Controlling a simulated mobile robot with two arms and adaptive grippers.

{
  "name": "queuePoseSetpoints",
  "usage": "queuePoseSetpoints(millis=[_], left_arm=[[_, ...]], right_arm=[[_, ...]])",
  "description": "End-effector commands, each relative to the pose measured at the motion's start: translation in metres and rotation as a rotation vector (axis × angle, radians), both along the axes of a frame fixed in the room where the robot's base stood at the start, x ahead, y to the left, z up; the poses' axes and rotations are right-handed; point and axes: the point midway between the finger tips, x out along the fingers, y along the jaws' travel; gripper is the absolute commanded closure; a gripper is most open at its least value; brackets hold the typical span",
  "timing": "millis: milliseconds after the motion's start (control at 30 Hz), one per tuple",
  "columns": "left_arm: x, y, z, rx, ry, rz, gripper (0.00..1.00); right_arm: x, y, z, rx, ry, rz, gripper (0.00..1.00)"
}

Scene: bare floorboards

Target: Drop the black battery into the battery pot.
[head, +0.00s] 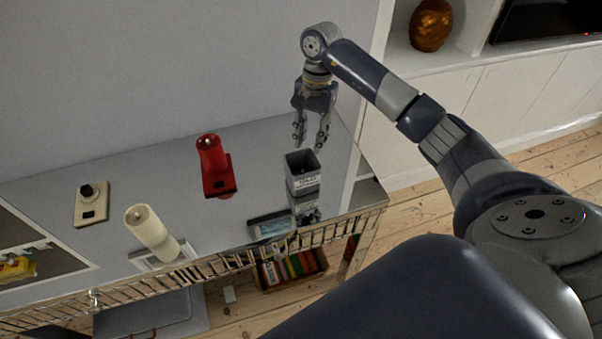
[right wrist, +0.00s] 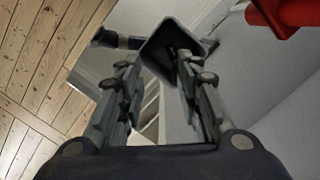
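The battery pot (head: 303,184) is a grey, square, open-topped cup with a label, standing upright near the right end of the shiny tabletop. It also shows in the right wrist view (right wrist: 156,66). A dark shape (right wrist: 184,54) shows inside its mouth; it may be the black battery, but I cannot tell for sure. My right gripper (head: 310,146) is just above and behind the pot, fingers apart with nothing visible between them; the right wrist view shows the same gap (right wrist: 163,92). My left gripper is out of view.
A red torch-like object (head: 211,158) stands left of the pot, and a cream one (head: 149,228) farther left. A cream plate (head: 94,210) carries a small black piece (head: 87,190). A small grey box (head: 270,226) lies at the front edge rail (head: 330,231).

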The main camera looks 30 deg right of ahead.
Motion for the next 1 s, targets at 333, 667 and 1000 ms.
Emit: queuePoseSetpoints(millis=[333,667,1000], left_arm=[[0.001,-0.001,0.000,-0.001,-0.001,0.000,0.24],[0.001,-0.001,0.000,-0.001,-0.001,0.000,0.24],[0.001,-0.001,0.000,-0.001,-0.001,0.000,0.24]], right_arm=[[0.005,-0.008,0.062,-0.001,0.000,-0.001,0.68],[0.005,-0.009,0.071,0.000,0.002,-0.001,0.68],[0.007,0.000,0.066,0.025,-0.010,0.000,0.68]])
